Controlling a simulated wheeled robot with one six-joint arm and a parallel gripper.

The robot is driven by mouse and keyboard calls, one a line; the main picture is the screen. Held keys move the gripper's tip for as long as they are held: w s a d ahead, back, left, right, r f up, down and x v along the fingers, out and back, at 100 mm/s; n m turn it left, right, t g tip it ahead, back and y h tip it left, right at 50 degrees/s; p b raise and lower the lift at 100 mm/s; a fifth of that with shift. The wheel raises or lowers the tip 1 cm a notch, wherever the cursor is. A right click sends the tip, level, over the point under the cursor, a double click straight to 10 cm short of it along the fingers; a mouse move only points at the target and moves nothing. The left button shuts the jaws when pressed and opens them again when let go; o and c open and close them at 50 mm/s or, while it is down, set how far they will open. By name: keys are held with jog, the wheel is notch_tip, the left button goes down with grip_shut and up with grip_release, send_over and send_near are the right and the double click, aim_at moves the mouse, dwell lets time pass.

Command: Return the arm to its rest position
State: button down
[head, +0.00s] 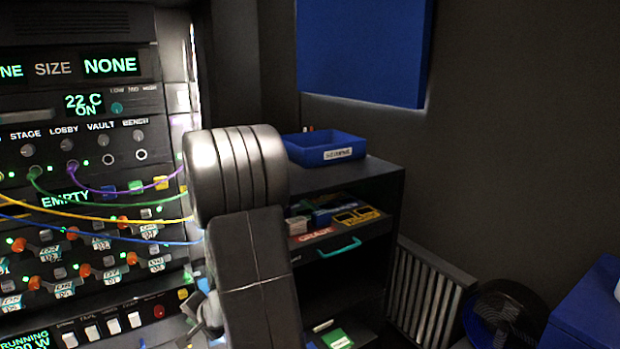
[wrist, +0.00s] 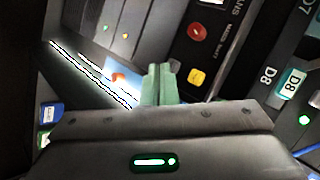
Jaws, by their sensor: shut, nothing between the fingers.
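My gripper shows in the wrist view (wrist: 159,70), where its two greenish fingers are together with nothing between them. Beyond the fingers is the rack panel (wrist: 225,40), with a red button (wrist: 194,32) and a yellow button (wrist: 196,77). In the head view my grey arm rises in front of the right side of the rack panel (head: 60,130) and hides part of it. My gripper's fingertips cannot be made out in the head view.
Purple, green, yellow and blue cables (head: 120,233) run from the panel toward my arm. A dark shelf unit (head: 385,190) with a blue bin (head: 335,148) and an open drawer (head: 340,240) stands right of my arm.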

jog(key=w+p, duration=0.1)
jog(key=w+a, duration=0.1)
jog(key=w+a+p, duration=0.1)
jog(key=w, duration=0.1)
jog(key=shift+a+r+p, duration=0.15)
jog(key=shift+r+p, duration=0.15)
jog(key=shift+p, duration=0.05)
dwell(0.4)
jog(key=shift+p, duration=0.4)
